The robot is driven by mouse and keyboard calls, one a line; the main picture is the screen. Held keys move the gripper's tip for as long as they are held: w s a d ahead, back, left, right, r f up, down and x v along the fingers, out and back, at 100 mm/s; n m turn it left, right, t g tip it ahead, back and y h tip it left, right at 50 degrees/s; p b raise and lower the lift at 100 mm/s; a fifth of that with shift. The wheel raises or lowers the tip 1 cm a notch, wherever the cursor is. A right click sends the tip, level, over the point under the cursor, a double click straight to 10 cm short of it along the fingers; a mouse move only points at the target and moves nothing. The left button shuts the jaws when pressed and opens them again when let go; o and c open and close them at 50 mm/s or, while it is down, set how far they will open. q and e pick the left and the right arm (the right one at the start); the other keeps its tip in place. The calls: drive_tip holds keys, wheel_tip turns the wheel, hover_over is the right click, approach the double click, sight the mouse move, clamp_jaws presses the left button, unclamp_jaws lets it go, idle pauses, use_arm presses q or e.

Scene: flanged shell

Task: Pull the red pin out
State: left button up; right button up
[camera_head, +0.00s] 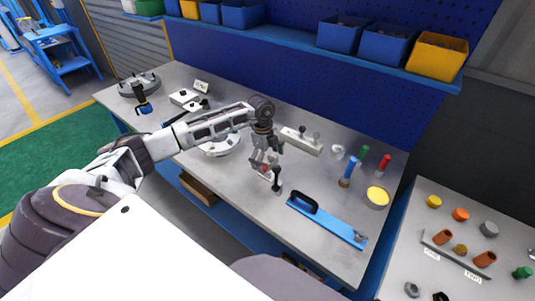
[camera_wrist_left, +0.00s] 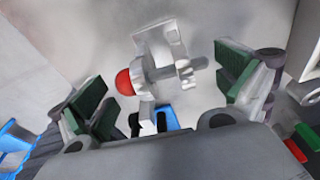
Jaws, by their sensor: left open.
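The red pin's round red head (camera_wrist_left: 125,82) shows in the left wrist view, at the left side of a small light grey metal fixture (camera_wrist_left: 160,45). A grey rod end sticks out on the fixture's right side. In the head view a bit of red (camera_head: 265,168) shows just below my left gripper (camera_head: 264,161), mostly hidden by the fingers. My left gripper is open, its two green-padded fingers (camera_wrist_left: 168,88) apart on either side of the fixture's near part. I cannot tell if a finger touches the pin. My right gripper is not in view.
A black-knobbed post (camera_head: 276,181) stands close beside the gripper. A blue tool with a black handle (camera_head: 330,222) lies to the right. Blue, green and red-handled pieces (camera_head: 384,163) and a yellow-topped tin (camera_head: 377,196) stand further right. A round flange (camera_head: 221,146) lies behind the arm.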

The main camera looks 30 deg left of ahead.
use_arm(q)
drive_tip(key=shift+f, duration=0.25)
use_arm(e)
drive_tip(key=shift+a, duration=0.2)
use_arm(q)
drive_tip(key=c, duration=0.9)
drive_tip(key=shift+s, duration=0.1)
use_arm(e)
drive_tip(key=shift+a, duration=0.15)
use_arm(q)
drive_tip(key=shift+s, duration=0.1)
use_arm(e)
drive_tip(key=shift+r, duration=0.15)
